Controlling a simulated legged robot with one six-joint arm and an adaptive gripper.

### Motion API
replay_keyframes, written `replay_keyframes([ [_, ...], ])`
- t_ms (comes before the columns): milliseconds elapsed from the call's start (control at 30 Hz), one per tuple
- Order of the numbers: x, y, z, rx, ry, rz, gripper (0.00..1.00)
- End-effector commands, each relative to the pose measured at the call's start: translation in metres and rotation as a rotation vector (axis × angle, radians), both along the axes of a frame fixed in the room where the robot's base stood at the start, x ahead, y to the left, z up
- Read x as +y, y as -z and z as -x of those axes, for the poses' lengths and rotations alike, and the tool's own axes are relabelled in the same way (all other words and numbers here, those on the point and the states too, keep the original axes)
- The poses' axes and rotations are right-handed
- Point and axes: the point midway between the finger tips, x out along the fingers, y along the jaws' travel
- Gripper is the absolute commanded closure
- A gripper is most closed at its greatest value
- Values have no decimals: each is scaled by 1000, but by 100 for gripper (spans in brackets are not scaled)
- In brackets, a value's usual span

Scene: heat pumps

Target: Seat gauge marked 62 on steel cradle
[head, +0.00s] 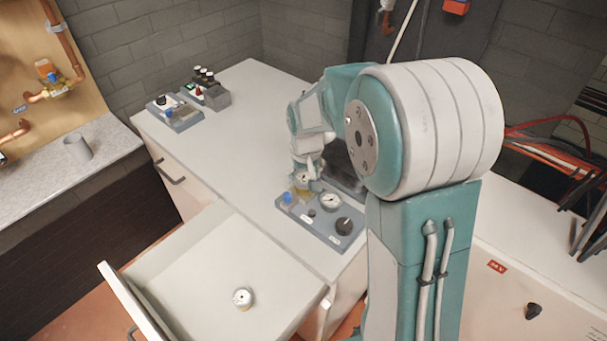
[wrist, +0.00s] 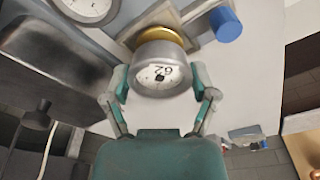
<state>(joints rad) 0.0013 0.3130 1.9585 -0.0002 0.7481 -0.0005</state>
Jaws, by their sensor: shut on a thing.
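My gripper (wrist: 160,92) is shut on a round gauge (wrist: 158,78) with a white face, a grey rim and a brass-coloured part behind it. Its marking reads as 62, upside down in the wrist view. The gauge is between the two fingers, close over the grey panel (head: 318,228) on the counter; I cannot tell whether it touches. In the wrist view a square, greyish-tan plate (wrist: 203,27) lies partly behind the gauge, beside a blue knob (wrist: 226,24). I cannot tell whether this plate is the steel cradle. In the head view my gripper (head: 304,180) partly covers the gauge.
The panel also carries another gauge (head: 330,202) and a black knob (head: 343,226). One more gauge (head: 243,298) lies in the open drawer (head: 190,262). A dark metal box (wrist: 50,65) stands close by. Small devices (head: 190,100) stand at the far left; the counter (head: 235,125) between is clear.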

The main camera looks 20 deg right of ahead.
Motion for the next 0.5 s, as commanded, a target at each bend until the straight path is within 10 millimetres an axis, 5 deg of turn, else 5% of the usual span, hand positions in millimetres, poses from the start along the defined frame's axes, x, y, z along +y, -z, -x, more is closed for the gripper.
replay_keyframes([
  [400,0,5,0,0,0,0,86],
  [433,0,5,0,0,0,0,21],
  [500,0,5,0,0,0,0,0],
])
